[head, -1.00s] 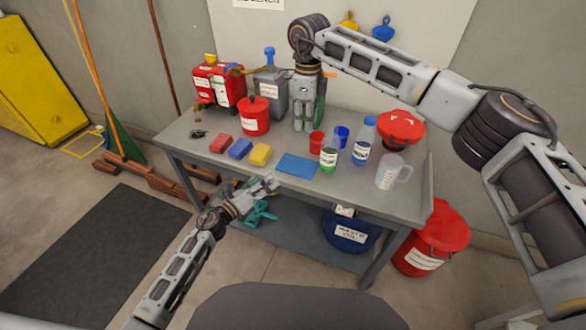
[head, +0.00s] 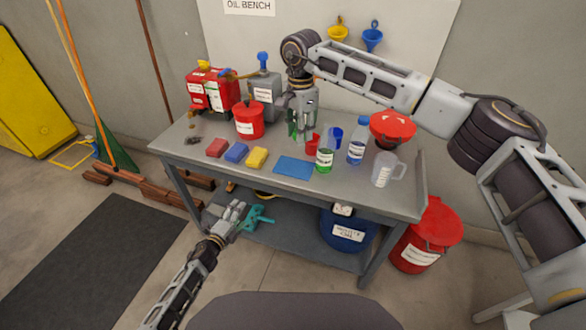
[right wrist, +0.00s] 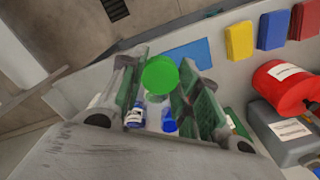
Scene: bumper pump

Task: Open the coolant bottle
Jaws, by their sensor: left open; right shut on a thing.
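A clear bottle with green liquid (head: 325,160) stands upright on the bench; its label is too small to read, and its top shows no green cap. A bottle with a blue cap (head: 357,147) stands to its right. My right gripper (head: 302,132) is above the bench, behind and left of the green-liquid bottle. In the right wrist view it is shut on a round green cap (right wrist: 160,76), apart from the bottles. My left gripper (head: 236,210) is open and empty, low in front of the bench, beside a teal object (head: 258,218) on the lower shelf.
A red cup (head: 312,144), a blue cup (head: 335,134), a clear jug (head: 386,170) and a red funnel-like piece (head: 392,127) crowd the bench's right half. A blue cloth (head: 293,168) lies in front. Coloured blocks (head: 236,152) and red and grey cans are left.

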